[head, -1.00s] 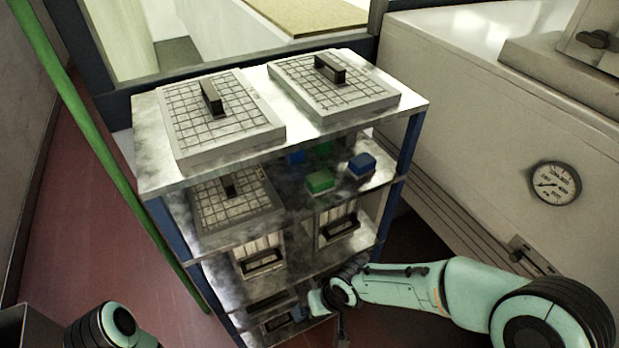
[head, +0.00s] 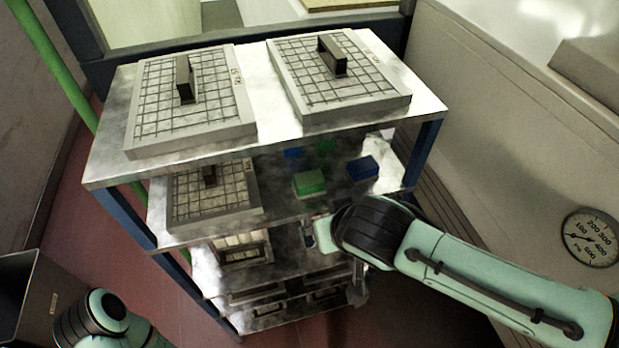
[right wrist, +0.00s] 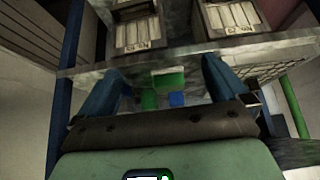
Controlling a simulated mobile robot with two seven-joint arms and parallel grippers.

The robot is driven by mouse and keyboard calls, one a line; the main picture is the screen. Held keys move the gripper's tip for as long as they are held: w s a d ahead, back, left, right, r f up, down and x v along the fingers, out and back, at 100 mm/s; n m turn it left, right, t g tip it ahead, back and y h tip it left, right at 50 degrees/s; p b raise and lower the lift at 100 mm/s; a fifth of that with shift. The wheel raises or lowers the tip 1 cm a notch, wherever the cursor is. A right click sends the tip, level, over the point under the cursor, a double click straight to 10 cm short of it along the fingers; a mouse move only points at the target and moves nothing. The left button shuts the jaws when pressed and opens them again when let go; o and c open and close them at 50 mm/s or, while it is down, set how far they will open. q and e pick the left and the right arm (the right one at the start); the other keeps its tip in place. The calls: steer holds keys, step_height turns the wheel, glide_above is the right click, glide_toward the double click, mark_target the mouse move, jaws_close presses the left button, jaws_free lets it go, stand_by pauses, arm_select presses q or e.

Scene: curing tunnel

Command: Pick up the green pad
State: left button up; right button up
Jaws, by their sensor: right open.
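The nearer green pad (head: 309,182) lies near the front edge of the rack's second shelf (head: 283,208). In the right wrist view the green pad (right wrist: 168,80) appears between the two fingers of my right gripper (right wrist: 164,70), which are spread, with no visible contact. In the head view my right wrist is just in front of the shelf, below and right of the pad, and hides most of the gripper. Another green pad (head: 325,146) lies farther back. My left arm shows at the lower left, but its gripper is out of view.
A blue pad (head: 363,169) lies right of the green one, another blue pad (head: 291,153) behind. A gridded plate with a handle (head: 212,195) fills the shelf's left. The top shelf (head: 258,88) is close above. A blue post (head: 424,150) stands at right.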

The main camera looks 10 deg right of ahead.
steer(key=p, duration=0.3)
glide_toward(310, 181)
steer(key=x, duration=0.5)
steer(key=shift+f, duration=0.1)
steer(key=x, duration=0.5)
steer(key=shift+f, duration=0.1)
arm_select(q)
steer(key=r, duration=0.1)
steer(key=w+r, duration=0.1)
steer(key=r, duration=0.1)
steer(key=shift+w+a+r, duration=0.1)
steer(key=shift+w+r, duration=0.05)
arm_select(e)
steer(key=c, duration=1.1)
